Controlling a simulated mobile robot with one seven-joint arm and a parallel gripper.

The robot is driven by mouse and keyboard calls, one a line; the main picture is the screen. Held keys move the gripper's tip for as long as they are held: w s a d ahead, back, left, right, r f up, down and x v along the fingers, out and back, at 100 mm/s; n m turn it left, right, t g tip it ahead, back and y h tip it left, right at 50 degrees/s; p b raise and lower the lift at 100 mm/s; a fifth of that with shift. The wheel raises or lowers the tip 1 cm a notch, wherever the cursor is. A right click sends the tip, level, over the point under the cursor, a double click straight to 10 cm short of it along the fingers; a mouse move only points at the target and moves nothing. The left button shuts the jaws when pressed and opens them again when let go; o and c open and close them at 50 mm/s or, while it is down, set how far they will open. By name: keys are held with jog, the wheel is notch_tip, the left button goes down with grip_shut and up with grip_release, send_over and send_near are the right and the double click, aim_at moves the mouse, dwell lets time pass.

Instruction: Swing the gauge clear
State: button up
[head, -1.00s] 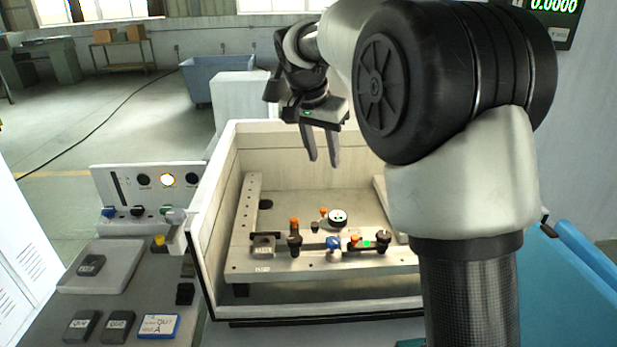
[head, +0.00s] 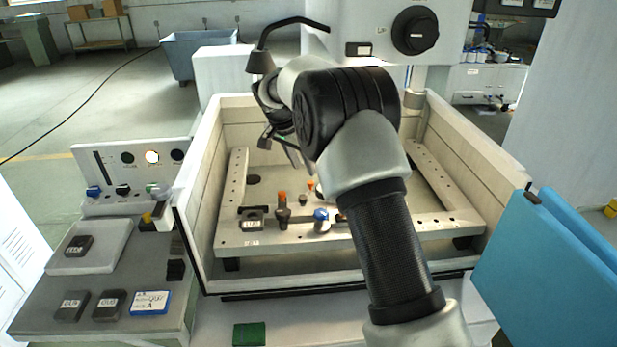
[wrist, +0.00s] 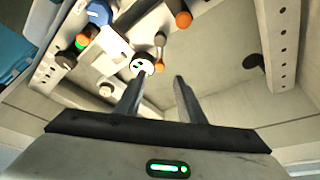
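A small round gauge with a white-and-black face (wrist: 142,63) sits on the fixture among the knobs in the wrist view. In the head view my arm hides it. Beside it is a thin lever with a small orange ball (wrist: 159,66), which also shows in the head view (head: 310,184). My gripper (wrist: 160,77) is open, with its fingers apart and nothing between them. In the wrist view the left fingertip overlaps the gauge's lower edge; I cannot tell whether they touch. In the head view my gripper (head: 292,155) hangs over the tank, partly hidden by my arm.
The fixture frame (head: 240,235) carries an orange-topped post (head: 282,207) and a blue knob (head: 321,217). White tank walls (head: 197,200) surround it. A black bent lamp (head: 262,60) stands behind. A control panel (head: 125,170) is at left, a blue panel (head: 550,265) at right.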

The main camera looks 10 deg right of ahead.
aim_at(310, 182)
jog(key=x, duration=0.6)
jog(key=shift+w+d+f+p, duration=0.1)
jog(key=shift+w+f+p, duration=0.05)
jog(key=shift+f+p, duration=0.2)
grip_shut()
